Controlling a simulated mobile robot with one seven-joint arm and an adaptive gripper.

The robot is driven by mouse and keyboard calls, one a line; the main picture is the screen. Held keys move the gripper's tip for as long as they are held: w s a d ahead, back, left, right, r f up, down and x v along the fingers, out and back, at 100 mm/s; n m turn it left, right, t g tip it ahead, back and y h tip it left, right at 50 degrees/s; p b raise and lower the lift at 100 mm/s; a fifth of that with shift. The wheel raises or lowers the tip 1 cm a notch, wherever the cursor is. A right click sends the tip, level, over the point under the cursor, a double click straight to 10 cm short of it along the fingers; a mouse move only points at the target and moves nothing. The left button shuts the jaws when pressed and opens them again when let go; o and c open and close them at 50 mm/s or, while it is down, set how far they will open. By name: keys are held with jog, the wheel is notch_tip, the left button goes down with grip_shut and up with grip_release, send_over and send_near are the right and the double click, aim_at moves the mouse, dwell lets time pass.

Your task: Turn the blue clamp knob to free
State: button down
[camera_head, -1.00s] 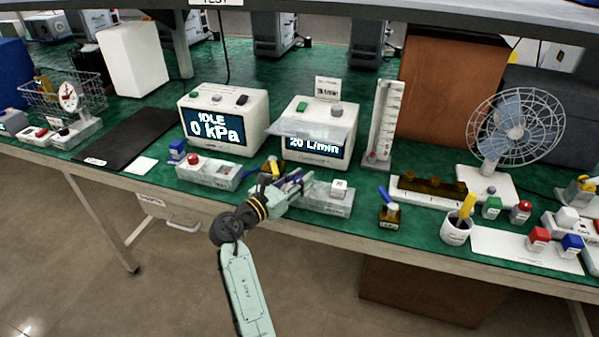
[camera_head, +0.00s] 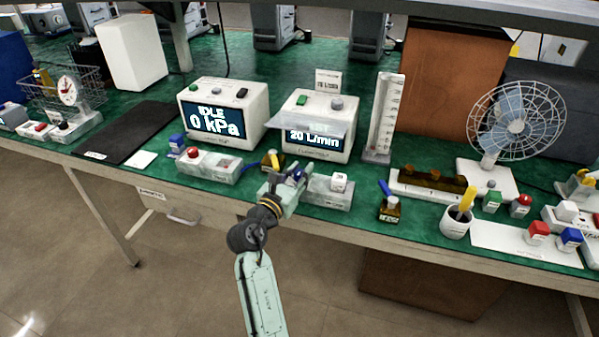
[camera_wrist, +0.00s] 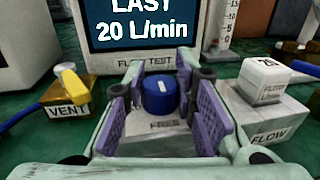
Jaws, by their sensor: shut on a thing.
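The blue clamp knob (camera_wrist: 159,98) sits in the middle of the wrist view, with a short white line on its top running roughly away from me. A grey plate marked FREE (camera_wrist: 163,125) lies just in front of it. My gripper (camera_wrist: 162,105) is shut on the knob, with a purple pad on either side. In the head view my gripper (camera_head: 293,178) reaches over the table's front edge to the box in front of the 20 L/min unit. There my fingers hide most of the knob.
The VENT block (camera_wrist: 68,98) with a yellow lever stands left of my gripper. The FLOW block (camera_wrist: 265,108) with a white cube button stands close on the right. The 20 L/min display unit (camera_head: 318,125) stands behind. A red-button box (camera_head: 208,166) is further left.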

jog(key=c, duration=1.3)
grip_release()
jog(key=v, duration=1.2)
